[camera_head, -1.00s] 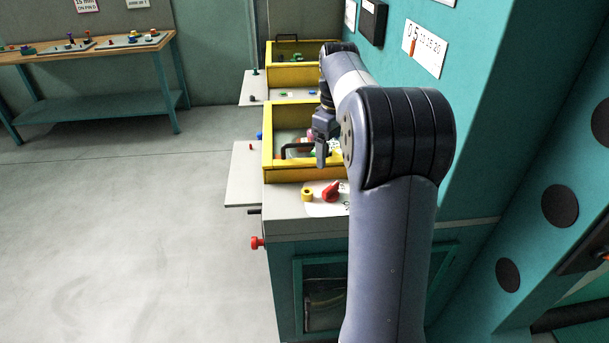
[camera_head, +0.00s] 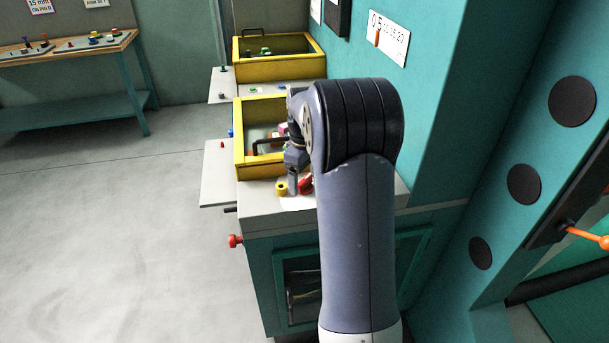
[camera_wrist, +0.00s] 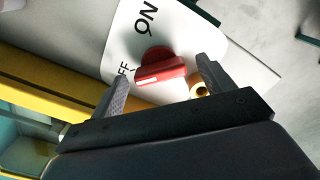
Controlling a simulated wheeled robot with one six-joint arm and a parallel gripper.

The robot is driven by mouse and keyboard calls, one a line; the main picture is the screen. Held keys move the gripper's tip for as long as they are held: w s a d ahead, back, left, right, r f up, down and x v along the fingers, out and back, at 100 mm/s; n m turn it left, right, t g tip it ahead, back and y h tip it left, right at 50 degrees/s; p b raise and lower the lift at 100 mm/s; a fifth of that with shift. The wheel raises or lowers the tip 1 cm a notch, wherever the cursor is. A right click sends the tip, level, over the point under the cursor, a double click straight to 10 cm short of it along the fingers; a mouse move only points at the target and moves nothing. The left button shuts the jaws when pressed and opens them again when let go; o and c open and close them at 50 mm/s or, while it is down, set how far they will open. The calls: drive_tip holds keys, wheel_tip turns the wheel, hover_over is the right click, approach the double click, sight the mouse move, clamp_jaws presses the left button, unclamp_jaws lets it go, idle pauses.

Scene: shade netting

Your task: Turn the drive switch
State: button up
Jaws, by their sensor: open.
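The drive switch is a red knob (camera_wrist: 160,68) on a white plate (camera_wrist: 185,28) marked ON and OFF, seen in the wrist view. Its white pointer line lies toward the OFF side. In the head view the red knob (camera_head: 306,184) is partly hidden behind my arm and gripper. My gripper (camera_wrist: 165,88) is open, with one finger on each side of the red knob in the picture. The knob shows between and beyond the fingertips; I cannot tell whether they touch it. In the head view my gripper (camera_head: 293,186) points down over the switch area.
A yellow ring-shaped part (camera_wrist: 199,88) sits close beside the right finger; it also shows in the head view (camera_head: 281,188). A yellow-rimmed bin (camera_head: 238,150) stands just behind. A red knob (camera_head: 235,241) sticks out from the cabinet's left side. Teal panels rise at the right.

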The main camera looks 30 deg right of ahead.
drive_tip(key=shift+c, duration=0.4)
drive_tip(key=c, duration=0.9)
drive_tip(key=shift+m, duration=0.3)
drive_tip(key=m+p, duration=0.1)
drive_tip(key=m, duration=0.2)
drive_tip(key=shift+r, duration=0.1)
drive_tip(key=m, duration=0.5)
drive_tip(key=shift+p, duration=0.4)
drive_tip(key=m, duration=0.9)
drive_tip(key=shift+p, duration=0.4)
drive_tip(key=shift+m, duration=0.3)
